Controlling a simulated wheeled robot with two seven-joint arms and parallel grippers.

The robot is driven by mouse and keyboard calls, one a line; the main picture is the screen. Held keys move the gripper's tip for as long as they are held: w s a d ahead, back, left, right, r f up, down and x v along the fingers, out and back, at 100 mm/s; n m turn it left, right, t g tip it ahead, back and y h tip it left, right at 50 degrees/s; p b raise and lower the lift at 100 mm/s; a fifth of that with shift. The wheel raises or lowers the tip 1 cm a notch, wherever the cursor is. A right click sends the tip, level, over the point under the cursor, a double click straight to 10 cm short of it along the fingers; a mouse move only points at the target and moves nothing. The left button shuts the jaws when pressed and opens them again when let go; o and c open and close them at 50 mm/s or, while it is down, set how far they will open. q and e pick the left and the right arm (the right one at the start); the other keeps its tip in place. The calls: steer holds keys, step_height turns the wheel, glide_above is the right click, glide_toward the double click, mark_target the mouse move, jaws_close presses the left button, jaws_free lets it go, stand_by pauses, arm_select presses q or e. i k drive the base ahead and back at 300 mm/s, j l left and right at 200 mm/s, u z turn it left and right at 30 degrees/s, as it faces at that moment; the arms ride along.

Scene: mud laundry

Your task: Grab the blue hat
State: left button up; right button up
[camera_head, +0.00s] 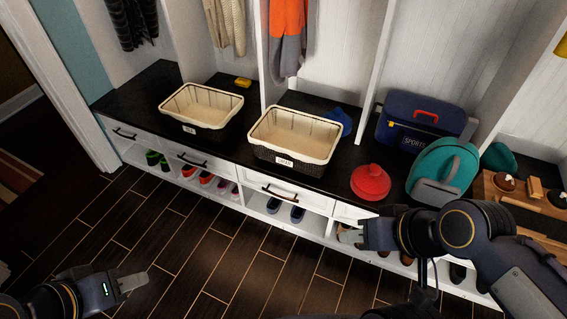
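The blue hat (339,120) lies on the black bench top (240,146), behind the right wicker basket (293,136), which hides part of it. My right gripper (349,236) is in front of the bench, nearer to me and lower in the picture than the hat, and well apart from it. My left gripper (134,283) is at the lower left over the floor, far from the hat. Both grippers show side-on, so the gap between their fingers cannot be made out. I see nothing held in either.
A red hat (371,182) sits right of the right basket. A left basket (201,105) and yellow item (243,82) are leftward. Shoes fill cubbies below.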

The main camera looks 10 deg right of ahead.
mark_target(337, 115)
steer(key=i+l, duration=0.15)
steer(key=i, duration=0.25)
steer(key=i+l, duration=0.15)
steer(key=i, duration=0.3)
steer(key=i+l, duration=0.15)
steer(key=i, duration=0.25)
steer(key=i+l+u, duration=0.1)
steer(key=i, duration=0.35)
